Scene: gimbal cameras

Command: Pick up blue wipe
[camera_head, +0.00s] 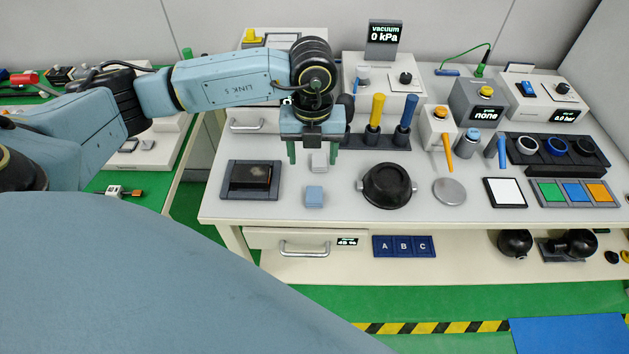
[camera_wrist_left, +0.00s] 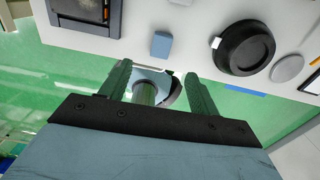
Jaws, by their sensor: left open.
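The blue wipe (camera_head: 314,197) is a small light-blue block lying on the white worktop near its front edge. It also shows in the left wrist view (camera_wrist_left: 161,44), beyond the fingertips. My left gripper (camera_head: 313,158) points down over the worktop, behind the wipe as seen from the head. Its two green fingers (camera_wrist_left: 158,76) are spread apart with nothing between them, and they do not touch the wipe. A small grey-white block (camera_head: 319,162) shows between and beyond the fingers in the head view. My right gripper is in neither view.
A dark framed tray (camera_head: 234,188) lies left of the wipe, and a black round pot (camera_head: 387,186) stands to its right. A rack with yellow and blue handles (camera_head: 375,140) is behind. A grey disc (camera_head: 449,192) lies further right. The worktop just around the wipe is clear.

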